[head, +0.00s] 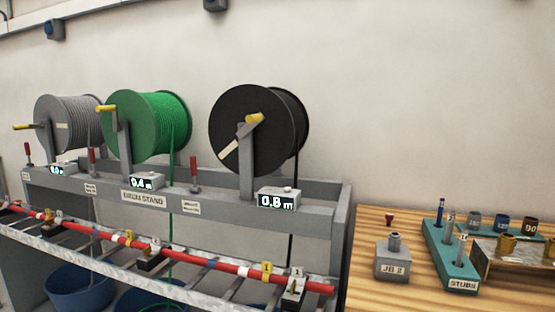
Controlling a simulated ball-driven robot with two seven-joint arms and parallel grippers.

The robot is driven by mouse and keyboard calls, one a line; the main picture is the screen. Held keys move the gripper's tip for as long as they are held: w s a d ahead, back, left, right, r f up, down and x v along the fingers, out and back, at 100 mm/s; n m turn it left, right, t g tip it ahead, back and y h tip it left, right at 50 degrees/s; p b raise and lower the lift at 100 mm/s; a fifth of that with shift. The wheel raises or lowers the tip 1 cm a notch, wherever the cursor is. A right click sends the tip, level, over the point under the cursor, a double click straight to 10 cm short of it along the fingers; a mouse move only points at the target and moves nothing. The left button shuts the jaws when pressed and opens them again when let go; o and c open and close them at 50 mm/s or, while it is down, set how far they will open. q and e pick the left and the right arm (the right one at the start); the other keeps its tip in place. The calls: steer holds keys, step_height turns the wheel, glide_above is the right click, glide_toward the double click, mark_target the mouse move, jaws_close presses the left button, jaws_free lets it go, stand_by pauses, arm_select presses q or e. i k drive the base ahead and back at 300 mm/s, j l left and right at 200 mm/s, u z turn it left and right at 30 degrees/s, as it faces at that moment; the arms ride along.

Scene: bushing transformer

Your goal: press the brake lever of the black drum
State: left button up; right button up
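The black drum (230,115) hangs on the grey drum stand (235,208), right of the green and grey drums. It has a yellow crank handle (255,118), and a dark cable (295,165) runs down from its right side. A red-handled lever (195,173) stands upright on the stand just left of the black drum's post. It appears to be this drum's brake lever; the small label beside it is unreadable. A display (278,200) below the drum reads 0.8 m. Neither gripper is in view.
The green drum (135,125) and grey drum (62,120) have similar red levers (92,160). A red cable (200,262) lies along the rack in front. Blue tubs (80,290) stand below. At right, a wooden table (365,260) holds a JB 2 box (393,264) and a teal stubs rack (450,262).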

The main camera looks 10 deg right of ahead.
mark_target(193, 166)
steer(key=z, duration=1.2)
steer(key=i+j, duration=0.2)
steer(key=i, duration=0.3)
steer(key=i+j, duration=0.15)
steer(key=i, duration=0.4)
